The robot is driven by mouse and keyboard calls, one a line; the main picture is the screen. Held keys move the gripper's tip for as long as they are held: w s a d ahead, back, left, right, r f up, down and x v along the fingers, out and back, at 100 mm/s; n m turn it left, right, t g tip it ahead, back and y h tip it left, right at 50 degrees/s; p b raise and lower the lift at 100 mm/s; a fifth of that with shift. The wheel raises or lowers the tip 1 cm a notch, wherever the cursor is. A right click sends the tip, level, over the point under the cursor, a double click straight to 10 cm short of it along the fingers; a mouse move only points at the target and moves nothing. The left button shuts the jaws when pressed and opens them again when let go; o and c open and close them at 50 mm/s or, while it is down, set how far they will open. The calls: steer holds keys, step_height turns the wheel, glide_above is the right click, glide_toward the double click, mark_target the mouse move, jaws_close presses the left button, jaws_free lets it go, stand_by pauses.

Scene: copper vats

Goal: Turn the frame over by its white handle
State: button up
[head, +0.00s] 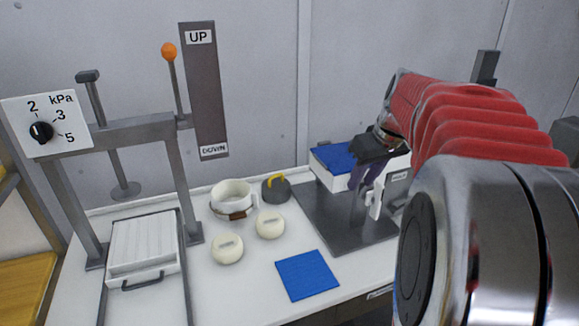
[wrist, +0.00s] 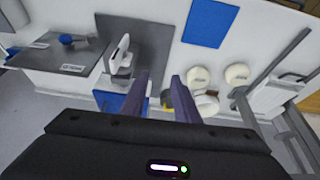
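The white handle (head: 376,197) shows at the right of the head view, on or just above a dark grey plate (head: 335,231). In the wrist view the white handle (wrist: 120,56) stands up from the dark grey plate (wrist: 150,42), left of my fingers. I cannot clearly tell the frame's outline; my arm and gripper hide part of that area in the head view. My gripper (head: 366,180) hangs close to the handle, over the plate. In the wrist view my gripper (wrist: 161,80) has its two purple fingers apart, with nothing held between them.
A blue-topped white box (head: 332,158) stands behind the plate. A grey weight (head: 276,188) with a yellow handle, a white pot (head: 233,196), two cream rounds (head: 228,250) and a blue cloth (head: 306,275) lie left of it. A press (head: 140,132) stands far left.

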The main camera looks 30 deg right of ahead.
glide_toward(372, 202)
steer(key=v, duration=0.4)
steer(key=shift+d, duration=0.4)
steer(key=shift+w+f, duration=0.1)
steer(key=x, duration=1.3)
steer(key=shift+w+f, duration=0.2)
steer(key=shift+f, duration=0.05)
jaws_close()
